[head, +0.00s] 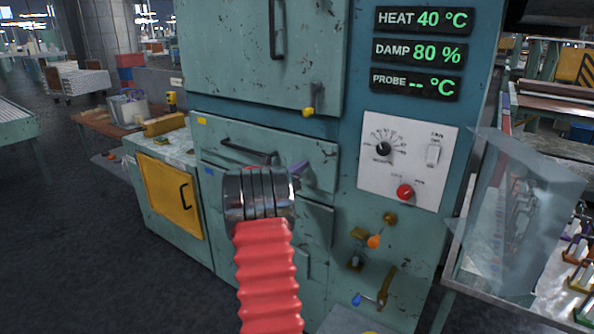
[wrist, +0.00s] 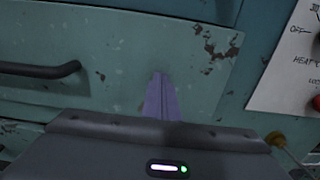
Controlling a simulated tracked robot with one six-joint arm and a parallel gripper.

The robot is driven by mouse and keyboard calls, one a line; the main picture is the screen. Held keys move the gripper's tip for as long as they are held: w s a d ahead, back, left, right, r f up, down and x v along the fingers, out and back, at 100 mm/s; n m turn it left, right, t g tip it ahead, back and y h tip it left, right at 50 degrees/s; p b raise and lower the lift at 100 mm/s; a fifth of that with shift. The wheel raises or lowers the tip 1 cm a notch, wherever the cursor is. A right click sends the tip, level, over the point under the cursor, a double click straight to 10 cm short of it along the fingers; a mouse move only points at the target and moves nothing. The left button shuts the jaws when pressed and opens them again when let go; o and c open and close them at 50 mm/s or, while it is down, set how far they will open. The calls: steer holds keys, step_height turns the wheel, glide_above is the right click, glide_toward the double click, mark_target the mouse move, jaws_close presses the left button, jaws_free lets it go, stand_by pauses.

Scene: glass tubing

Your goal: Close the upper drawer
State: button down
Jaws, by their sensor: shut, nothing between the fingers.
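The upper drawer (head: 315,152) is a worn teal front with a dark bar handle (head: 248,151), below the big cabinet door. In the wrist view its front (wrist: 120,95) fills the middle, with part of the handle (wrist: 40,70) at the left. My gripper (head: 299,168) is shut and empty, its purple fingers at the right part of the drawer front, right of the handle. The fingertips (wrist: 159,78) point at the drawer front, touching or very close; I cannot tell which. How far the drawer stands out is not clear. My arm hides its lower middle.
A lower drawer (head: 318,226) sits beneath, partly hidden by my arm. A control panel (head: 408,160) with a dial and red button is at the right, with valves (head: 374,241) below. A low cabinet with a yellow door (head: 170,195) stands left. Open floor lies at far left.

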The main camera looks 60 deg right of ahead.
steer(key=shift+s+d+r, duration=0.15)
steer(key=shift+d, duration=0.05)
steer(key=w+a, duration=0.2)
steer(key=a, duration=1.2)
steer(key=shift+w+a, duration=0.15)
steer(key=shift+w, duration=0.05)
steer(key=shift+f, duration=0.2)
